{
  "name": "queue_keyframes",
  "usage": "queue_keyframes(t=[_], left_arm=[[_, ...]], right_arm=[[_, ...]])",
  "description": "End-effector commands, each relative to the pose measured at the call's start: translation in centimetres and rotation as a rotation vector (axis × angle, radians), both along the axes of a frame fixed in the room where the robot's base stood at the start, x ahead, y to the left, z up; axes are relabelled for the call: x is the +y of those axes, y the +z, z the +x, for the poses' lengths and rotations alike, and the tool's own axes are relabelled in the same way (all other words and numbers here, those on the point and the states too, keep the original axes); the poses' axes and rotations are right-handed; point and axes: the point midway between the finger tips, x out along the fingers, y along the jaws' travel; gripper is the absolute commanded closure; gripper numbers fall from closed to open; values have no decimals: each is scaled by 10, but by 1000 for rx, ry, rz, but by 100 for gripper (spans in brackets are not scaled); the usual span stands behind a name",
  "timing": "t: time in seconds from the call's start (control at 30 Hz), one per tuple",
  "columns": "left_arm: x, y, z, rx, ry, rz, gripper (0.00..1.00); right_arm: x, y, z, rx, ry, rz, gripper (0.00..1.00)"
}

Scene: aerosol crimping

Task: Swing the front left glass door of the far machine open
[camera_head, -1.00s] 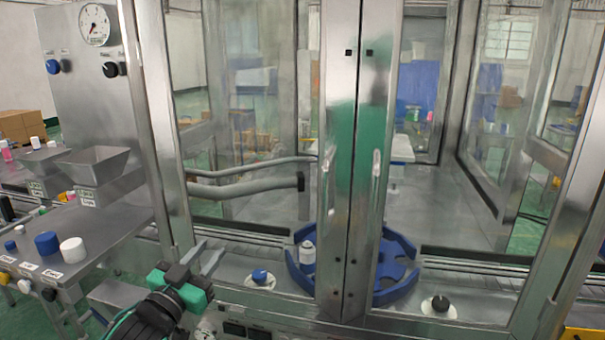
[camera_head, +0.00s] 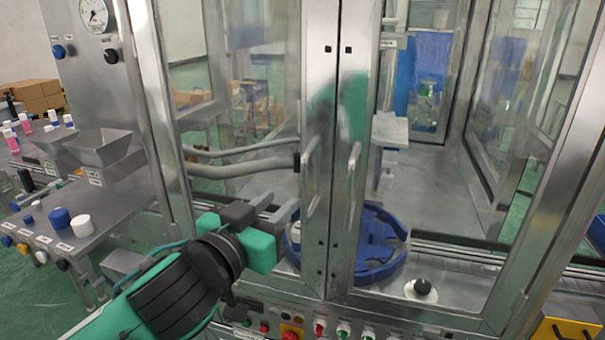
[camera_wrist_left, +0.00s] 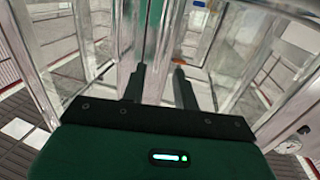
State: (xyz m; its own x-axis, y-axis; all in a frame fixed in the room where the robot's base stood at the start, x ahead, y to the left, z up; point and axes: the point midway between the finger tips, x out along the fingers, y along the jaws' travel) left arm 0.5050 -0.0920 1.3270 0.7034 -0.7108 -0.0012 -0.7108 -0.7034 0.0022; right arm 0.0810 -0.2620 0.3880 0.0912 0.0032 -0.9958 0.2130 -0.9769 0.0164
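The front left glass door (camera_head: 235,110) of the machine is closed. Its metal edge post (camera_head: 317,110) stands right beside the post of the right door (camera_head: 350,110). The left door's bar handle (camera_head: 309,168) is upright on its post, with the right door's handle (camera_head: 352,172) beside it. My left gripper (camera_head: 277,204) is open and empty, just left of and a little below the left handle, fingers pointing toward the post. In the left wrist view its two fingers (camera_wrist_left: 159,85) are apart, before metal posts. My right gripper is not in view.
A blue round star wheel (camera_head: 390,268) sits behind the doors. Below them is a control panel with several buttons (camera_head: 318,328). At left stand a metal hopper (camera_head: 98,150) and a bench with blue and white caps (camera_head: 60,217).

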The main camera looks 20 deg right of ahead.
Motion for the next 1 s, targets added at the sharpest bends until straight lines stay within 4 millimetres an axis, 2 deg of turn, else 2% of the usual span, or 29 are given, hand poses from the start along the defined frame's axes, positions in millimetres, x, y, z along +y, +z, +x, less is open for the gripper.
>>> queue_keyframes(t=[0.03,0.3,0.5,0.93,0.97,1.0], left_arm=[[-8,4,8,0,1,1,70],[-45,4,45,-1,2,1,70],[-62,2,62,-2,2,1,70],[-69,0,69,-2,1,1,70],[-69,0,69,-2,1,1,72],[-69,0,69,-2,1,1,80]], right_arm=[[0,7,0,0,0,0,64],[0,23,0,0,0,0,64],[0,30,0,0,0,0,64],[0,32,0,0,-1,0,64],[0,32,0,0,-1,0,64],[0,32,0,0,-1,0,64]])
